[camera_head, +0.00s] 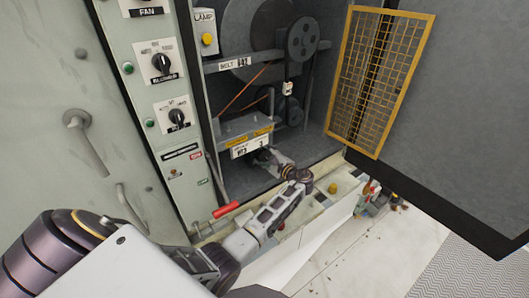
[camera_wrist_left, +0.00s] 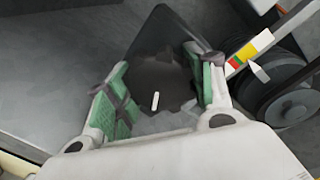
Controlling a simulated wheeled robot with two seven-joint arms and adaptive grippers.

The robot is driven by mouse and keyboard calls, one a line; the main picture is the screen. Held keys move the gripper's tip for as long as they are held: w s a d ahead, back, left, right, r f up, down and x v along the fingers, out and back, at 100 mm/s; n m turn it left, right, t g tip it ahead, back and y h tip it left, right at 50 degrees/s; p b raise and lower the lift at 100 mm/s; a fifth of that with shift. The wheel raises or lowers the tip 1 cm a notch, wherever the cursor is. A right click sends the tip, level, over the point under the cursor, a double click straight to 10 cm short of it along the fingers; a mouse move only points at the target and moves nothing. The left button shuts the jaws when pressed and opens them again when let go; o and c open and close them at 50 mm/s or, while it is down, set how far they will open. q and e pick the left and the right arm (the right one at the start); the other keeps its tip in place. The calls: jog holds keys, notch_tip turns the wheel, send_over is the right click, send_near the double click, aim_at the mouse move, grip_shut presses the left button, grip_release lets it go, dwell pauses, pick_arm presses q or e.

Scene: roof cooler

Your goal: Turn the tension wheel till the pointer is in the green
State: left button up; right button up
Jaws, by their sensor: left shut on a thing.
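The tension wheel (camera_wrist_left: 160,70) is a dark disc with a short white mark on its face, seen in the left wrist view. My left gripper (camera_wrist_left: 160,85) is shut on it, with green-padded fingers on either side. In the head view my left gripper (camera_head: 268,160) reaches in under the yellow-labelled bracket (camera_head: 247,138), and the wheel is mostly hidden there. A coloured scale (camera_wrist_left: 248,50) with red, yellow and green bands stands right of the wheel in the wrist view. A white pointer (camera_wrist_left: 258,72) lies beside it, near the yellow and green; I cannot tell exactly which band it marks.
A belt and pulleys (camera_head: 302,40) sit above the gripper inside the cabinet. A yellow mesh guard (camera_head: 380,75) stands open at the right. A red-handled lever (camera_head: 226,210) is close to my left arm. A control panel (camera_head: 165,80) with knobs is at the left.

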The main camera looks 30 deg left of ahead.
pick_arm(q)
jog(key=shift+m, duration=0.5)
jog(key=shift+f+m+p, duration=0.2)
jog(key=shift+m+p, duration=0.1)
jog(key=shift+m, duration=0.3)
pick_arm(e)
jog(key=shift+a+r, duration=0.5)
jog(key=shift+a, duration=0.05)
jog(key=shift+d, duration=0.2)
pick_arm(q)
jog(key=o, duration=1)
jog(key=shift+o, duration=0.2)
pick_arm(e)
jog(key=shift+d, duration=0.3)
pick_arm(q)
jog(key=shift+d+r, duration=0.1)
pick_arm(e)
jog(key=shift+a, duration=0.1)
pick_arm(q)
jog(key=shift+v, duration=0.8)
jog(key=f+v, duration=0.1)
jog(key=v, duration=0.9)
jog(key=shift+d+r, duration=0.2)
jog(key=shift+r, duration=0.2)
pick_arm(e)
jog(key=shift+a, duration=0.1)
